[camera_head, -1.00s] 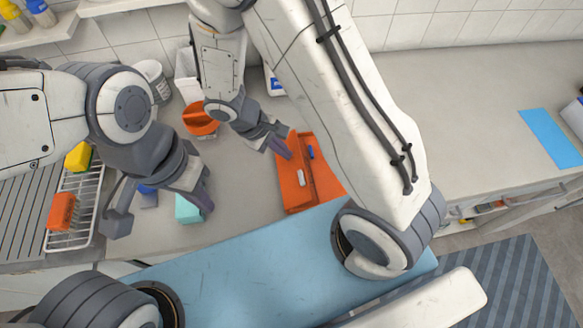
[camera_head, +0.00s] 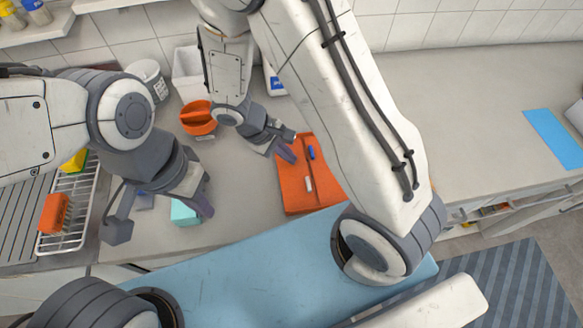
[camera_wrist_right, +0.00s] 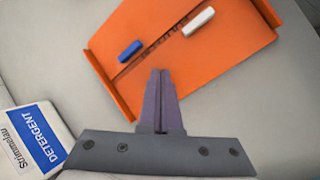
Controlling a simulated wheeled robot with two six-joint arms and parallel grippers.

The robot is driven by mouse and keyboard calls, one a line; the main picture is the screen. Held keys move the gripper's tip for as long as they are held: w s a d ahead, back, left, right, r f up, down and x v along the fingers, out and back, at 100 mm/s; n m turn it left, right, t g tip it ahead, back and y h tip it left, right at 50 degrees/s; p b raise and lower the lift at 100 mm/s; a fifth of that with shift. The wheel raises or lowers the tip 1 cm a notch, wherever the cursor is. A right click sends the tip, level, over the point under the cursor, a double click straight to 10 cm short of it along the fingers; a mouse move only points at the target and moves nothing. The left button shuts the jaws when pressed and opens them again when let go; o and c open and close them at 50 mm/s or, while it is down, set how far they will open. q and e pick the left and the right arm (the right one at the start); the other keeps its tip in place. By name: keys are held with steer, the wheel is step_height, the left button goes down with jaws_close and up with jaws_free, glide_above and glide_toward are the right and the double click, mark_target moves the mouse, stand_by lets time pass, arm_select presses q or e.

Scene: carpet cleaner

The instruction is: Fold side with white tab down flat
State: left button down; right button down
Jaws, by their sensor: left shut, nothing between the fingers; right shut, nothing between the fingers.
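The orange sheet (camera_head: 296,195) lies on the grey counter, partly behind my right arm. Its white tab (camera_head: 308,184) and blue tab (camera_head: 311,152) lie on the top face. In the right wrist view the orange sheet (camera_wrist_right: 215,60) looks mostly flat, with a dark line running between the blue tab (camera_wrist_right: 130,51) and the white tab (camera_wrist_right: 198,20). Narrow rims stand along its edges there. My right gripper (camera_head: 288,155) is shut and empty at the sheet's left edge; its fingertips (camera_wrist_right: 160,75) appear over the near edge. My left gripper (camera_head: 206,208) is shut and empty, left of the sheet.
A teal block (camera_head: 184,213) sits beside my left gripper. An orange bowl (camera_head: 198,113) and white containers stand behind. A detergent box (camera_wrist_right: 36,138) is near my right gripper. A dish rack (camera_head: 75,205) is at the left. A blue cloth (camera_head: 553,138) lies at the right.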

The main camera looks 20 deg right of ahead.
steer(key=shift+r, duration=0.1)
steer(key=p+v, duration=0.6)
steer(key=v, duration=0.2)
steer(key=shift+p, duration=0.4)
stand_by(0.6)
steer(key=s+a+r+y+b, duration=0.1)
steer(key=s+a+r+y, duration=0.2)
steer(key=s+r, duration=0.4)
steer(key=s+a+r+t+y+b, duration=0.1)
steer(key=s+a+r+y, duration=0.2)
steer(key=s+r, duration=0.4)
steer(key=shift+s+a, duration=0.35)
steer(key=shift+s, duration=0.1)
stand_by(0.3)
